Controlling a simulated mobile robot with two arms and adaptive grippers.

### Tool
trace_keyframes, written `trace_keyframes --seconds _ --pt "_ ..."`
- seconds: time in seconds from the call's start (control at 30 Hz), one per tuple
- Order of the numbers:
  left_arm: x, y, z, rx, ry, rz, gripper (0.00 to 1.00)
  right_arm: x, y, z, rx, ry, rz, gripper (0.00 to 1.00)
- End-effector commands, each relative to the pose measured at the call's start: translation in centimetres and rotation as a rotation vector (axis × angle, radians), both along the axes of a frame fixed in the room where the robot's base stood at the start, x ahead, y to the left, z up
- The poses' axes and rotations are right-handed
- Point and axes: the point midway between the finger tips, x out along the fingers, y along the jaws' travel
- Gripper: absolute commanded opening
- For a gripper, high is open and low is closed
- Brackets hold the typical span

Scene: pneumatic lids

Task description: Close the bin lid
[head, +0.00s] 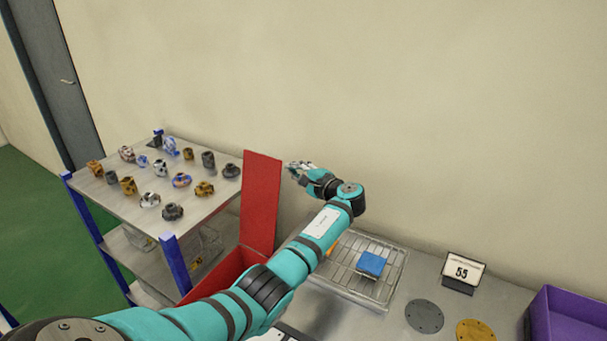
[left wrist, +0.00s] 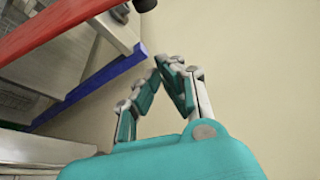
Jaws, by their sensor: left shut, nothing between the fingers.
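The red bin lid (head: 261,200) stands open, nearly upright, at the back of the red bin (head: 222,272). My left arm crosses in front and hides part of the bin. My left gripper (head: 293,167) is shut and empty, just right of the lid's upper right edge, near the wall. In the left wrist view the gripper's fingers (left wrist: 163,68) come together at the tips with nothing between them. A red edge, which looks like the lid (left wrist: 60,30), runs across the upper left there, apart from the fingers. My right gripper is not in view.
A shelf (head: 125,205) with several metal fittings and blue posts stands left of the bin. A wire rack (head: 388,283) with a blue block (head: 371,264) lies on the table right of my arm. A number sign (head: 462,272) and a purple bin (head: 542,318) are farther right.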

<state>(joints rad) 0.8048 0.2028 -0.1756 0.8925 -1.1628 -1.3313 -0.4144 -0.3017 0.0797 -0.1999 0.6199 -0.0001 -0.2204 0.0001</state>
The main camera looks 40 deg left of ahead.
Motion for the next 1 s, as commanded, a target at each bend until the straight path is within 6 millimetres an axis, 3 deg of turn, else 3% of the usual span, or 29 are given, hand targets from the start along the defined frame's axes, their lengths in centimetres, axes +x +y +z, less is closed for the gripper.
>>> trace_keyframes --seconds 0.27,0.6,1.0 --pt "1.0 4.0 -0.4 -0.002 0.001 0.001 0.0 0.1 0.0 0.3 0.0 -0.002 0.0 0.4" --pt "-2.0 3.5 0.7 -0.001 0.0 -0.001 0.0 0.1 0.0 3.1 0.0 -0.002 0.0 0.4" --pt "-2.9 3.4 0.6 -0.002 0.001 0.0 0.0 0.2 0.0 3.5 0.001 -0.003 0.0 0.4"
